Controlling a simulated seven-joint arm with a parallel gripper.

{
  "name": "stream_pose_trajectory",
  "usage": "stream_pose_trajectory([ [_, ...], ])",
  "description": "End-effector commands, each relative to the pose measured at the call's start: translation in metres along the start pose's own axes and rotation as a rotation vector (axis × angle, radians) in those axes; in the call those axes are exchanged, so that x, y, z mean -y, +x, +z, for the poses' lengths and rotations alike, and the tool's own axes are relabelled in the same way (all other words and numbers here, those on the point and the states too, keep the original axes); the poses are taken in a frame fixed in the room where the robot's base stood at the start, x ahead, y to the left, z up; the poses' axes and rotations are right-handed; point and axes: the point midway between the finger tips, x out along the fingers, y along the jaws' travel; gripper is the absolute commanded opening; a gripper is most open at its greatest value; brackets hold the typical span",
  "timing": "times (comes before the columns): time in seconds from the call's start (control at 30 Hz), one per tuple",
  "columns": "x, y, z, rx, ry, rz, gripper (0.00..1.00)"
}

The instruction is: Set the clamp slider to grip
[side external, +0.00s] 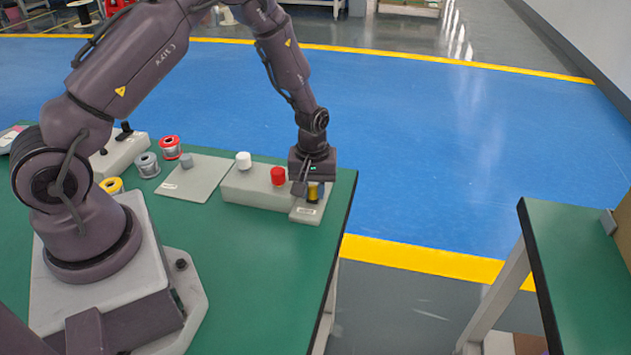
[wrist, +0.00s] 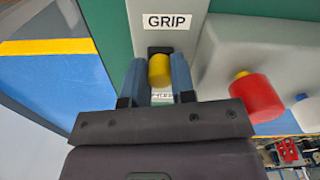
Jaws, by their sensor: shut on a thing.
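The clamp slider's yellow knob (wrist: 159,71) stands in a dark slot on a grey plate (wrist: 213,45). It sits close to the slot end beside the GRIP label (wrist: 166,21). A second label (wrist: 162,96) at the other end is mostly hidden by my gripper. My gripper (wrist: 158,62) has one finger on each side of the knob and is shut on it. In the side view the yellow knob (side external: 313,191) shows beneath my gripper at the right end of the grey console.
A red knob (side external: 278,176) and a white knob (side external: 243,160) stand on the console left of the slider. A flat grey plate (side external: 197,181) and several spools lie further left on the green table (side external: 230,255). The table's right edge is close to the slider.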

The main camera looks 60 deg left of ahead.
Motion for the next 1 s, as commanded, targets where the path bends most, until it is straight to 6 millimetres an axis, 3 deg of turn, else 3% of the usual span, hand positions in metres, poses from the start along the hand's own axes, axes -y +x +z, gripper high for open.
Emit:
stream_pose_trajectory([
  [0.2,0.001,0.0,0.007,0.018,0.004,-0.009,0.0],
  [0.23,0.001,0.0,0.007,0.019,0.004,-0.009,0.26],
  [0.3,0.001,0.0,0.007,0.018,0.004,-0.009,0.35],
  [0.67,0.0,-0.008,0.004,0.011,0.003,-0.005,0.35],
  [1.0,-0.001,-0.078,0.003,0.009,0.004,-0.002,0.35],
])
